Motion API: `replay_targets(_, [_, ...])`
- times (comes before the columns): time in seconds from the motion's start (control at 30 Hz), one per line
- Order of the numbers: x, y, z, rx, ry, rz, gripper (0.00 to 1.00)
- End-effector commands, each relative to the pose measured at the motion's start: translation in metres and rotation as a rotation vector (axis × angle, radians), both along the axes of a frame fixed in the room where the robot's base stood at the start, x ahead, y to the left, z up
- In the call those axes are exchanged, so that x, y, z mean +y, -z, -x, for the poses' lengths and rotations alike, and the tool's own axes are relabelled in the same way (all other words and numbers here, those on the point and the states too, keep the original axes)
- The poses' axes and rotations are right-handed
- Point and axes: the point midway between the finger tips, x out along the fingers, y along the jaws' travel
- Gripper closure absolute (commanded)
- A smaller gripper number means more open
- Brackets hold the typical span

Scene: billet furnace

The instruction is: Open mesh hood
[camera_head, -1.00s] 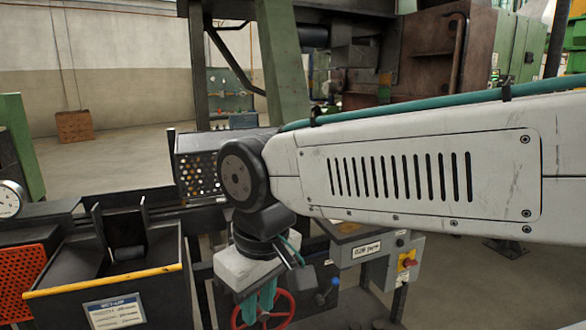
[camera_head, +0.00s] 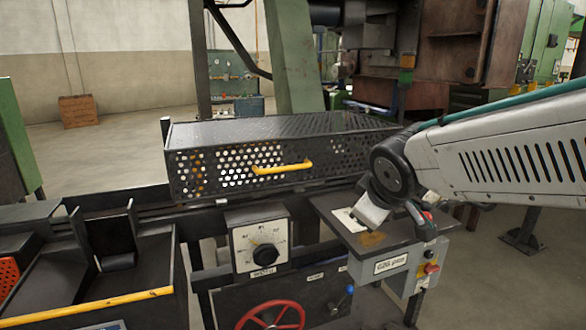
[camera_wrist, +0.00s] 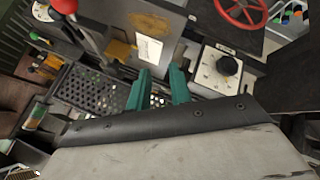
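The mesh hood (camera_head: 225,168) is a long black perforated box on the rail in the middle of the head view. It looks down, with its yellow bar handle (camera_head: 282,168) on the front face. Perforated mesh also shows left of the fingers in the wrist view (camera_wrist: 92,92). My gripper's two green fingers (camera_wrist: 160,75) stand apart with nothing seen between them. In the head view my wrist is right of the hood, over the grey panel, and the fingers are hidden there. I cannot make out the handle in the wrist view.
A dial box (camera_head: 258,247) stands below the hood, with a red handwheel (camera_head: 272,317) under it. A grey control panel (camera_head: 372,238) with a red knob (camera_head: 431,268) is at right. A black bin with a yellow edge (camera_head: 90,307) is at left.

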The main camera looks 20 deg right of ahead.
Motion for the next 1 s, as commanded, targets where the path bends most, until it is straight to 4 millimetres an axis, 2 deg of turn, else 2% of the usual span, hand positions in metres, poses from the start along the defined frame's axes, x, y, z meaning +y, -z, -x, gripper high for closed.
replay_targets(0.03, [-0.006, -0.004, -0.026, -0.062, -0.086, 0.075, 0.79])
replay_targets(0.1, [-0.007, -0.013, -0.061, -0.161, -0.235, 0.190, 0.79])
replay_targets(0.2, [0.002, -0.025, -0.102, -0.299, -0.456, 0.335, 0.79])
replay_targets(0.3, [0.019, -0.032, -0.129, -0.424, -0.663, 0.453, 0.79])
replay_targets(0.43, [0.042, -0.036, -0.146, -0.559, -0.876, 0.547, 0.79])
replay_targets(0.6, [0.061, -0.037, -0.150, -0.664, -1.022, 0.596, 0.79])
replay_targets(0.77, [0.070, -0.035, -0.159, -0.689, -1.055, 0.603, 0.79])
replay_targets(1.0, [0.085, -0.027, -0.194, -0.687, -1.055, 0.601, 0.79])
